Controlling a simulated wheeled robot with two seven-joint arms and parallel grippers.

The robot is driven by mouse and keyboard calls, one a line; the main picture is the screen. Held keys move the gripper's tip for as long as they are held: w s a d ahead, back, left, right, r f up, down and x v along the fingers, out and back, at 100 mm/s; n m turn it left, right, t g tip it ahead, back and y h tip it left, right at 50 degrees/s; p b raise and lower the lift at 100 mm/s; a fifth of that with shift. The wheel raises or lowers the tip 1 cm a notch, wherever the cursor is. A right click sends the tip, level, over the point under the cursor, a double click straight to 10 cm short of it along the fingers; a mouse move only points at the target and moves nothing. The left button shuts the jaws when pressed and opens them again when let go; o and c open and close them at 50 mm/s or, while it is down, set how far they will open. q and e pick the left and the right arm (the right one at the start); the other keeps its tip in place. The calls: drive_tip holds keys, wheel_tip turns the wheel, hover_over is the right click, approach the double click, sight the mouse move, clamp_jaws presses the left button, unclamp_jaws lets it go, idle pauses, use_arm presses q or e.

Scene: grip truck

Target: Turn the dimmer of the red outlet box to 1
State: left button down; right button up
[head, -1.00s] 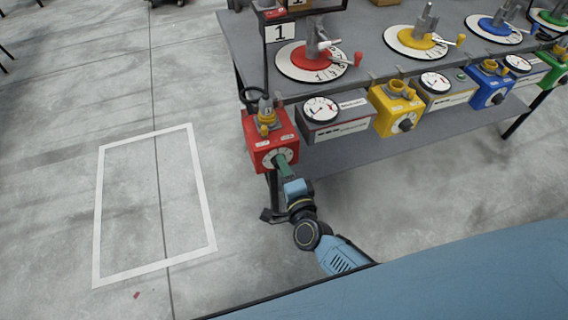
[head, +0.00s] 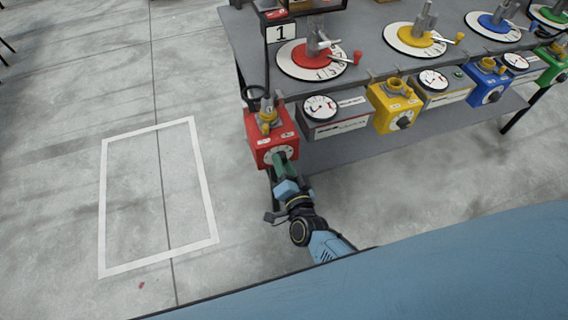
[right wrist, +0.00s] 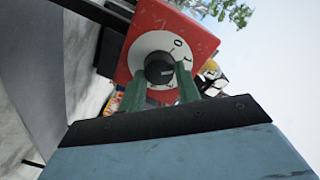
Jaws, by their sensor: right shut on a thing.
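The red outlet box (head: 262,150) hangs at the left end of the bench's front edge. Its round white dial (head: 291,153) faces me, mostly behind my right gripper's green fingers in the head view. In the right wrist view the red box (right wrist: 140,32) shows its white dial (right wrist: 143,48) with a 0 and a 1 at the upper right. The black dimmer knob (right wrist: 158,66) sits in the middle. My right gripper (head: 281,160) is shut on the knob, one finger on each side. I cannot tell the knob's exact setting. My left gripper is out of view.
The grey bench (head: 357,64) carries numbered turntables with red, yellow, blue and green centres. A gauge box (head: 333,117) and a yellow outlet box (head: 392,108) hang to the right of the red box. Open floor with a white taped rectangle (head: 205,190) lies to the left.

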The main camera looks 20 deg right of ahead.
idle(0.4)
drive_tip(key=o, duration=1)
drive_tip(key=shift+s, duration=0.1)
drive_tip(key=s, duration=0.4)
drive_tip(key=s+p, duration=0.1)
drive_tip(key=s, duration=0.8)
drive_tip(key=shift+s+r, duration=0.1)
drive_tip(key=shift+r, duration=0.2)
